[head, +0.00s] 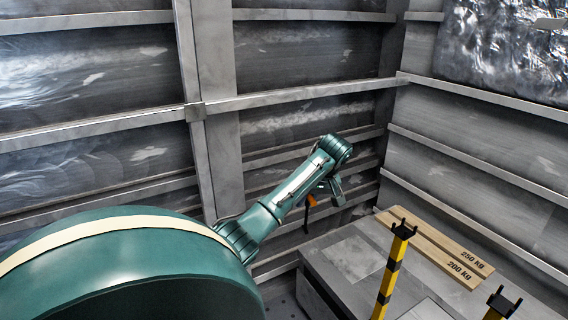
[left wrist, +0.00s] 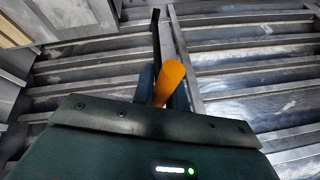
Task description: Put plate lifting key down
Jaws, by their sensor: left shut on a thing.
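My left gripper (head: 322,192) hangs at the end of my green arm, near the middle of the head view. It is shut on the plate lifting key, whose orange handle (head: 311,200) shows beside the fingers. In the left wrist view the orange handle (left wrist: 170,82) sits between the dark fingers of the gripper (left wrist: 163,90). A dark bar stands just behind the handle; I cannot tell whether it is part of the key. The key is held in the air, in front of the ribbed wall. My right gripper is not in view.
A grey bench (head: 345,258) stands at the lower right. Wooden boards (head: 430,248) marked 250 kg and 200 kg lie on it. Yellow and black posts with forked tops (head: 391,270) rise in front. Ribbed metal walls (head: 300,103) close off the back and right. Bare bench top shows left of the boards.

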